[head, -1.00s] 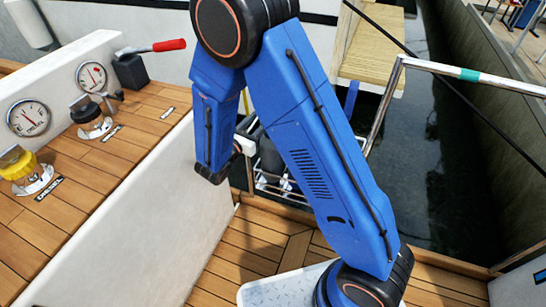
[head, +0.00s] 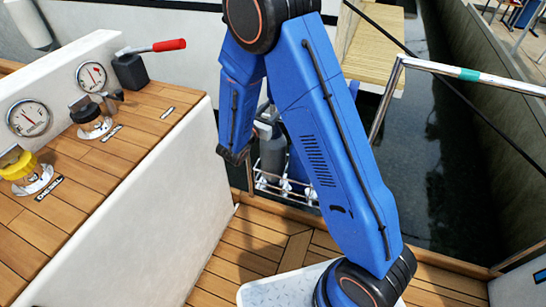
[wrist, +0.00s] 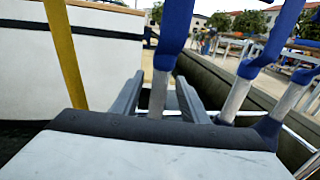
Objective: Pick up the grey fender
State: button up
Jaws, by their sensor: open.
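A grey fender (head: 272,157) stands upright in a wire rack (head: 286,187) beyond the cockpit floor, partly hidden by my arm. My gripper, partly hidden by my arm in the head view, appears just above the fender's top. In the wrist view my gripper (wrist: 160,96) is open, its two grey fingers apart. A blue-sleeved, pale grey upright (wrist: 161,85) shows between or beyond the fingers; I cannot tell whether it touches them. The fender's body is not clear in the wrist view.
A white console (head: 120,190) with gauges, a yellow-capped fitting (head: 22,170) and a red-handled lever (head: 160,47) stands at left. A metal rail (head: 470,76) is at right. More blue-sleeved uprights (wrist: 240,90) and a yellow strip (wrist: 64,55) flank my gripper.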

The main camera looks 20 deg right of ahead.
grip_shut()
jog(key=shift+r, duration=0.1)
